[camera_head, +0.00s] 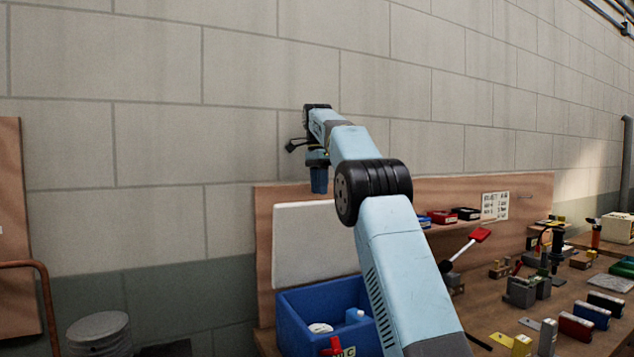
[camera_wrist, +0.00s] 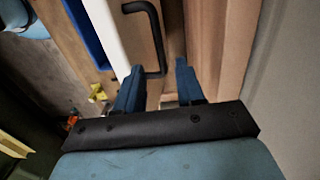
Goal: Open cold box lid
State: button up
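The cold box (camera_head: 299,307) is a blue bin at the left end of the bench, open at the top. Its white lid (camera_head: 316,245) stands upright at the back of the box, and its edge shows in the wrist view (camera_wrist: 104,32). A black handle (camera_wrist: 153,28) sticks out from the lid's far face. My gripper (camera_head: 319,180) is above the lid's top edge, pointing down. In the wrist view its two blue fingers (camera_wrist: 158,86) are apart, with the handle's lower end seen between them. I cannot tell whether they touch lid or handle.
A white round item (camera_head: 320,328) and a small bottle (camera_head: 355,316) are in the box. A wooden backboard (camera_head: 264,235) and block wall stand close behind. Tools and several small bins crowd the bench (camera_head: 490,318) at right. A stack of white lids (camera_head: 98,330) is at lower left.

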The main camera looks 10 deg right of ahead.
jog(key=shift+a+r, duration=0.1)
jog(key=shift+r, duration=0.7)
